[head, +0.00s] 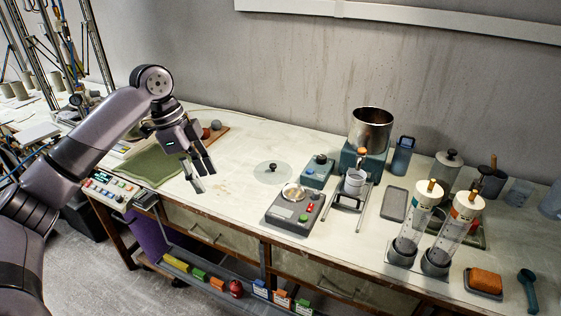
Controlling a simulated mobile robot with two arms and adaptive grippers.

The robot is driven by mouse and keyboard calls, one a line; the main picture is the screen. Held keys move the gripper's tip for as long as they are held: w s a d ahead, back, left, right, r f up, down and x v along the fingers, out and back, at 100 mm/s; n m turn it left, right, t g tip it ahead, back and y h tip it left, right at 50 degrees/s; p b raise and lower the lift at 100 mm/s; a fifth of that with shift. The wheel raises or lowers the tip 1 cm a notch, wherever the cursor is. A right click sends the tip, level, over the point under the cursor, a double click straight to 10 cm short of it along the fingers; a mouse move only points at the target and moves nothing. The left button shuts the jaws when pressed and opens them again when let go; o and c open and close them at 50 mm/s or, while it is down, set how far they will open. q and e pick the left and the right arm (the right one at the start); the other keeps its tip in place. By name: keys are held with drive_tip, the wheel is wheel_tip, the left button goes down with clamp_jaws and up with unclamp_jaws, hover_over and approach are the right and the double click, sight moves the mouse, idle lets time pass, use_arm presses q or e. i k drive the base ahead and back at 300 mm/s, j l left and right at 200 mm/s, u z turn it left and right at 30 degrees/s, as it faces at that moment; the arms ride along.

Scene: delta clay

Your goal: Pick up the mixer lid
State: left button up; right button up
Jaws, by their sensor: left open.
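The mixer lid (271,173) appears to be the clear round disc with a small black knob, lying flat on the white bench in the middle of the head view. My left gripper (203,180) is open and empty, with its fingers pointing down over the bench to the left of the lid. It is clearly apart from the lid. The metal mixer pot (371,130) stands on a teal base to the right, and its top is uncovered. My right gripper is not in view.
Two clear cylinders (415,230) stand further right. A green mat (155,165) lies on the left. The bench between gripper and lid is clear.

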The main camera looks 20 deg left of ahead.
sight(270, 172)
drive_tip(key=i, duration=1)
